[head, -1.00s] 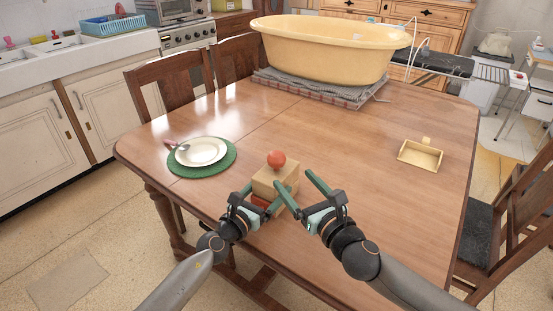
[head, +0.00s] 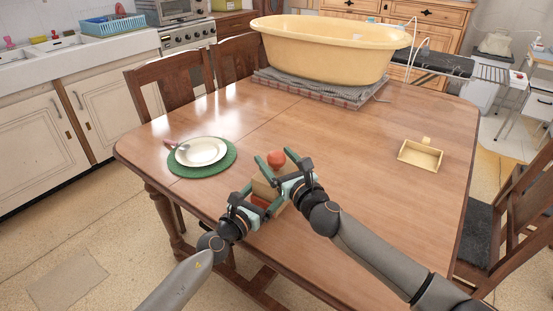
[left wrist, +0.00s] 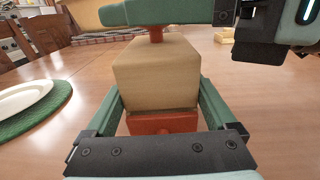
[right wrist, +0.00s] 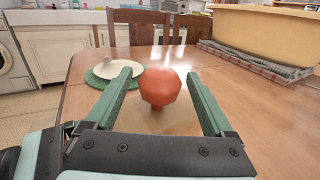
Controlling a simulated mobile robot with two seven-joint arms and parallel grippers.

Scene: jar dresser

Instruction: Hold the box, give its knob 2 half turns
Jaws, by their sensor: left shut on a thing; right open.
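The box is a tan block with a red lower front; it shows in the left wrist view (left wrist: 157,75) and partly in the head view (head: 262,190). My left gripper (head: 258,199) is shut on the box, one finger on each side. An orange-red knob (head: 276,158) stands on a thin stem on the box top. My right gripper (head: 280,160) is open, with its fingers on either side of the knob. In the right wrist view the knob (right wrist: 159,88) sits between the fingers with gaps on both sides. The box is partly hidden by both grippers in the head view.
A white plate (head: 201,151) on a green mat (head: 222,168) lies left on the wooden table (head: 340,160). A small tan tray (head: 420,155) lies right. A large yellow tub (head: 320,50) stands at the back. The table's middle is clear.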

